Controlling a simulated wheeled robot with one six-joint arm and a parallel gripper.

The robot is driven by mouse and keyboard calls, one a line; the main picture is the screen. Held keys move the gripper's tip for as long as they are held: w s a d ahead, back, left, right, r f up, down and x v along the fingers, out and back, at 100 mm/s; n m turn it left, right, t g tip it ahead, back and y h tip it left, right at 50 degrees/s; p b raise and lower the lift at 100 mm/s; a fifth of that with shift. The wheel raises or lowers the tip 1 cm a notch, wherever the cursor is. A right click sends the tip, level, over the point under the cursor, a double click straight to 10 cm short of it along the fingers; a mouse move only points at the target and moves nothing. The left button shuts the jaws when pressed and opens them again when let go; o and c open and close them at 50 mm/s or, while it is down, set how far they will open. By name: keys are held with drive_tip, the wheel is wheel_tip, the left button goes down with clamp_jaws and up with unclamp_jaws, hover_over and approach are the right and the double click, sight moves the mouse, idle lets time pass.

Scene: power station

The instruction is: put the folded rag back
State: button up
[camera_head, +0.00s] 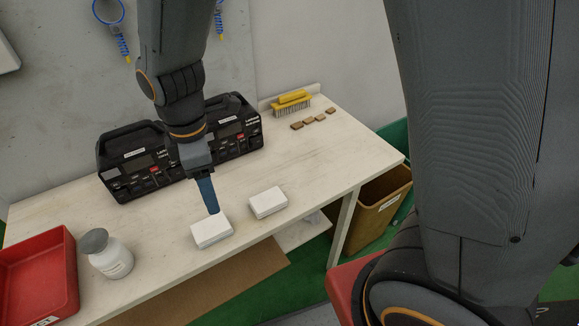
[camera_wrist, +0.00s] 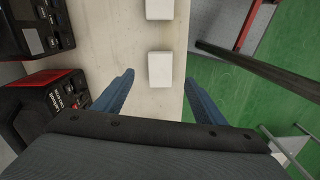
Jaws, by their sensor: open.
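Two small white flat blocks, which look like folded cloths, lie apart near the table's front edge. I cannot tell which one is the task's folded rag. The left white block (camera_head: 211,232) is close to my gripper (camera_head: 212,211); the right white block (camera_head: 268,202) lies farther right. In the wrist view my blue fingers (camera_wrist: 158,78) are spread and empty. The left block (camera_wrist: 159,69) shows between and just beyond the fingertips, and the right block (camera_wrist: 159,9) is at the top edge. I see no contact, and the height gap is hard to judge.
Two black cases (camera_head: 135,160) stand behind my gripper. A red tray (camera_head: 38,275) and a white jar with a grey lid (camera_head: 108,254) are at the left. A yellow brush (camera_head: 293,99) and several small brown blocks (camera_head: 314,119) lie at the back right. A brown bin (camera_head: 377,210) stands beside the table.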

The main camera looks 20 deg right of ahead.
drive_tip(key=s+d+r+m, duration=0.1)
drive_tip(key=d+m, duration=0.8)
drive_tip(key=d, duration=0.2)
drive_tip(key=s+d+r+m, duration=0.1)
drive_tip(key=s+d+m, duration=0.1)
drive_tip(key=d+m, duration=0.7)
drive_tip(key=shift+d+m+t, duration=0.4)
drive_tip(key=shift+d, duration=0.6)
